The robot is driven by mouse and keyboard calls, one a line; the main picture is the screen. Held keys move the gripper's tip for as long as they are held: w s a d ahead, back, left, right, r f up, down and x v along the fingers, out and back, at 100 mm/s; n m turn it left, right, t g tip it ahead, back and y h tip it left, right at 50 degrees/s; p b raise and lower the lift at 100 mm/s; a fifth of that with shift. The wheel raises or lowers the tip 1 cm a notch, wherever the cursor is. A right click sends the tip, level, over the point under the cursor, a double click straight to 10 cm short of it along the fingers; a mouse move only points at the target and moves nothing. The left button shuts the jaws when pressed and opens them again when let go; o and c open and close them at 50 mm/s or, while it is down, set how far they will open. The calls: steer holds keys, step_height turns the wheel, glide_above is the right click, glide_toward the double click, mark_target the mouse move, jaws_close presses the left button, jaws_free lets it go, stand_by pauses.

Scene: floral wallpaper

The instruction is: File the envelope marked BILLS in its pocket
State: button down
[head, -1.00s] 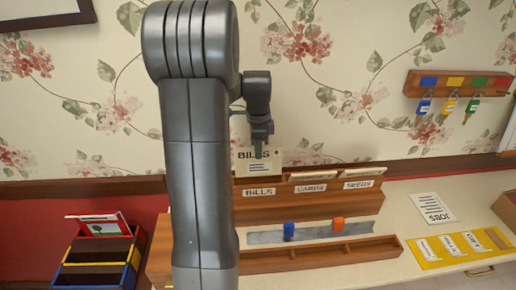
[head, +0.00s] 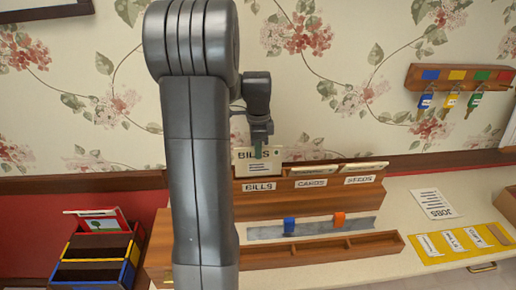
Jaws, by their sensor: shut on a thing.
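The cream envelope marked BILLS (head: 257,167) is upright in the head view, low behind the front edge of the pocket labelled BILLS (head: 259,187). Its lower part is hidden by the front of the wooden pocket rack (head: 307,198). My gripper (head: 259,152) is shut on the envelope's top edge. The CARDS (head: 311,183) and SEEDS (head: 359,180) pockets to the right each hold envelopes. My arm hides the rack's left end.
A metal strip with blue (head: 289,225) and orange (head: 339,219) clips lies before the rack. A key rail (head: 460,78) hangs on the right wall. A JOBS sheet (head: 437,205) and yellow mat (head: 462,244) lie right. A coloured tray (head: 98,258) stands left.

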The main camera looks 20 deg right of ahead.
steer(key=shift+f+b, duration=1.05)
steer(key=shift+f, duration=0.9)
steer(key=c, duration=1.5)
jaws_free()
steer(key=shift+r, duration=0.1)
step_height(320, 180, up, 14)
steer(key=shift+f+b, duration=0.15)
steer(key=shift+b, duration=0.3)
